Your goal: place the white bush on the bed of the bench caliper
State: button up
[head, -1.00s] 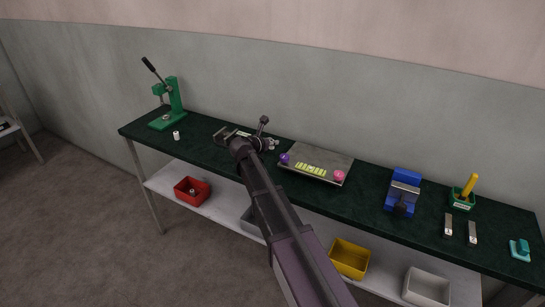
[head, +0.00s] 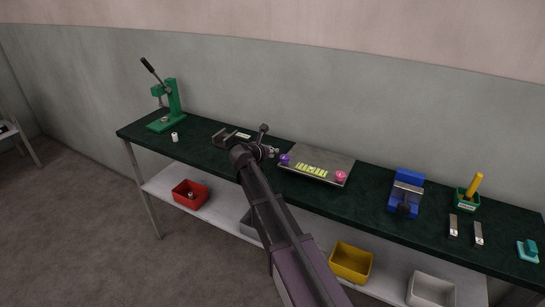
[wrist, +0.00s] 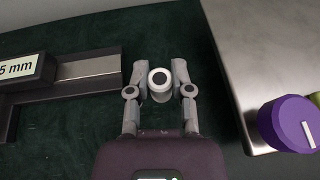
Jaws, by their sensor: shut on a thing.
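My gripper (wrist: 160,88) is shut on a white bush (wrist: 160,80), a small white cylinder with a dark round centre on top. It stands upright between the two fingertips. The bench caliper (wrist: 85,69) lies to the left of the gripper in the wrist view, with a dark frame, a pale metal strip and a display reading "5 mm" at its end. The bush is apart from it. In the head view the caliper (head: 226,136) is on the dark green bench, left of my gripper (head: 268,150). The held bush is hard to make out there.
A steel plate (head: 325,160) with purple and pink knobs lies close right of the gripper; its purple knob (wrist: 287,123) shows in the wrist view. Another small white cylinder (head: 175,137) stands near the green press (head: 168,104). A blue vise (head: 405,192) is farther right.

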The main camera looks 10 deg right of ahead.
jog(key=shift+f+b, duration=0.3)
jog(key=shift+f, duration=0.25)
jog(key=shift+f, duration=0.15)
jog(key=o, duration=0.8)
jog(key=shift+r, duration=0.3)
jog(key=p+v, duration=0.4)
jog(key=v, duration=0.8)
jog(key=shift+p, duration=0.3)
